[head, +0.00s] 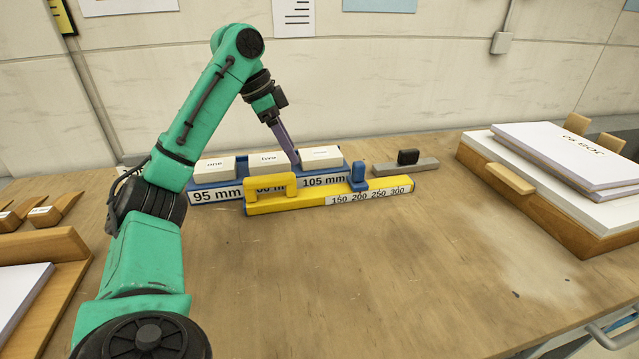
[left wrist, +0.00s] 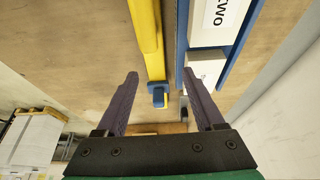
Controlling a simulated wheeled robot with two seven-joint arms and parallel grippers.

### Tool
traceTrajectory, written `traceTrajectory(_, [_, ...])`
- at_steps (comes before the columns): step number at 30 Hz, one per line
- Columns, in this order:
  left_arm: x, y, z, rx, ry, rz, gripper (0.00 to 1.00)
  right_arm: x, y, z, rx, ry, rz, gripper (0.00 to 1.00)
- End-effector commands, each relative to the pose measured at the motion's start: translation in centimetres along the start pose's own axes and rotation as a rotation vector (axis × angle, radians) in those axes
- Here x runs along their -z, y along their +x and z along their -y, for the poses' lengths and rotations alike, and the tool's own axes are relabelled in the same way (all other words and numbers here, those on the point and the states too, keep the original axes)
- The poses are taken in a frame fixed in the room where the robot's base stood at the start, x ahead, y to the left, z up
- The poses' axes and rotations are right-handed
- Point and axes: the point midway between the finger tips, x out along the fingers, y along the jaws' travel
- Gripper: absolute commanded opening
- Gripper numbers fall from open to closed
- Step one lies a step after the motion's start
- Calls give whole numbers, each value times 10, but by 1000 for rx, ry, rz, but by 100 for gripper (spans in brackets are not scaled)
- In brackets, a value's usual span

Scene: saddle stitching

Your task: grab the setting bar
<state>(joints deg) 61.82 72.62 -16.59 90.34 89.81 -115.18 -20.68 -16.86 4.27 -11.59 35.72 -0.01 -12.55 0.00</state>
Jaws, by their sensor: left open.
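A long yellow bar (head: 330,196) lies on the bench, marked 150 to 300, with a yellow handle (head: 270,186) and a blue slider (head: 358,177). It looks like the setting bar, though no label names it. My left gripper (head: 292,157) points down above the blue rack behind the bar. In the left wrist view my left gripper (left wrist: 161,74) is open and empty; the yellow bar (left wrist: 147,42) and its blue slider (left wrist: 158,97) show between the fingers. One finger overlaps a white block in that view; contact cannot be told. My right gripper is out of view.
The blue rack (head: 228,190), marked 95 mm to 105 mm, holds white blocks (head: 321,157) directly behind the bar. A grey bar with a black knob (head: 408,157) lies to the right. A wooden tray of boards (head: 519,211) stands far right. The bench front is clear.

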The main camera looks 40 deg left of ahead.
Motion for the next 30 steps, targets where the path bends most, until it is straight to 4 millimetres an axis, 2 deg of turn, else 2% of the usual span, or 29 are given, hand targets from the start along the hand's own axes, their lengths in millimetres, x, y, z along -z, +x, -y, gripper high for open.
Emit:
traceTrajectory(1, [-3,21,-1,-4,3,0,70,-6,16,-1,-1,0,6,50])
traceTrajectory(4, [-3,49,-1,-5,3,1,70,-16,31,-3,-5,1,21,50])
traceTrajectory(8, [-2,73,0,-1,0,2,70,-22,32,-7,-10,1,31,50])
traceTrajectory(13, [0,93,-2,-1,0,2,70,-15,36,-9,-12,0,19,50])
traceTrajectory(18, [3,126,-4,-2,1,1,70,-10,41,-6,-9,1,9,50])
traceTrajectory(21, [4,134,-4,-1,1,-1,70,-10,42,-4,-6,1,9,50])
traceTrajectory(26, [4,133,-4,0,1,-1,70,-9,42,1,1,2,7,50])
traceTrajectory(27, [4,133,-4,0,1,-1,62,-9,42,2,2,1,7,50])
traceTrajectory(29, [4,133,-4,0,1,-1,39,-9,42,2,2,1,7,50])
traceTrajectory(30, [4,133,-4,0,1,-1,24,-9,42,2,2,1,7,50])
